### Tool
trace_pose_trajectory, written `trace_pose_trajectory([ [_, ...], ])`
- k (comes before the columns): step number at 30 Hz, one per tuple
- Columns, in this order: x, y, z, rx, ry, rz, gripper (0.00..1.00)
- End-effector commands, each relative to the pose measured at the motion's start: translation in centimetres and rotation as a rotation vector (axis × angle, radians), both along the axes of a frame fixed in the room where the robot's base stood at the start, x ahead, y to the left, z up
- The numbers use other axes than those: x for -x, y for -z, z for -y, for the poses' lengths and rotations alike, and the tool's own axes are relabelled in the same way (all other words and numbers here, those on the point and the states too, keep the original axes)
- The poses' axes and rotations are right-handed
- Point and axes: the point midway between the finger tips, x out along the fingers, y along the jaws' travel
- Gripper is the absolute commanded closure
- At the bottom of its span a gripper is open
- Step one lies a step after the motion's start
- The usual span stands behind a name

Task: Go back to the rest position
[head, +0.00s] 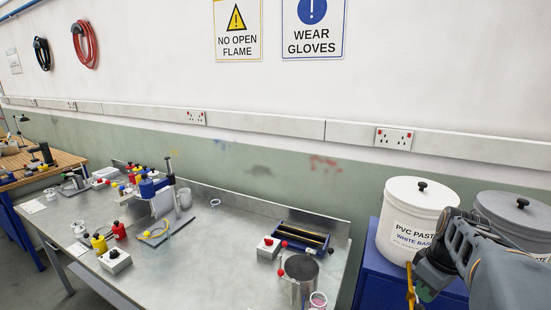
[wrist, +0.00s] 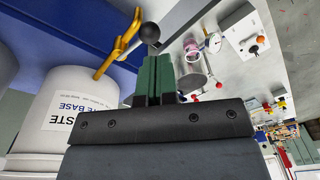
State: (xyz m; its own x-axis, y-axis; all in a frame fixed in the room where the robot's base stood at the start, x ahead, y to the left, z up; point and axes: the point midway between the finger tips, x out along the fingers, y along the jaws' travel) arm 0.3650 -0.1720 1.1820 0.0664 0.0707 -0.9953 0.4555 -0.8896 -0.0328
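My gripper (wrist: 156,62) shows in the wrist view with its two green fingers side by side and pressed together. I see nothing held between them. A black ball (wrist: 150,33) and a yellow bent metal piece (wrist: 121,44) lie just past the fingertips; whether they touch the fingers I cannot tell. In the head view my gripper (head: 432,277) hangs at the lower right, in front of the white PVC paste tub (head: 408,212). The yellow piece (head: 411,288) shows beside it. The fingertips are hard to make out there.
A grey lidded tub (head: 515,215) stands behind my arm. Both tubs are on a blue cabinet (head: 374,268). The steel bench (head: 215,255) to the left holds a metal pot (head: 301,278), a blue tray (head: 303,238), switch boxes and a blue stand. The bench middle is mostly clear.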

Motion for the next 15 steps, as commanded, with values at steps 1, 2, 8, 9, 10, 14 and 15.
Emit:
trace_pose_trajectory([
  [1, 0.4, 0.3, -1.2, 0.014, 0.111, 0.011, 1.0],
  [2, 0.6, 0.4, -2.0, 0.021, 0.188, 0.021, 1.0],
  [8, 2.5, 1.4, -7.9, 0.025, 0.591, 0.136, 1.0],
  [9, 3.1, 1.6, -9.3, 0.015, 0.641, 0.168, 1.0],
  [10, 3.6, 1.8, -10.3, 0.006, 0.664, 0.192, 1.0],
  [14, 5.4, 2.1, -13.7, -0.02, 0.628, 0.264, 1.0],
  [15, 5.8, 2.1, -14.5, -0.023, 0.595, 0.278, 1.0],
])
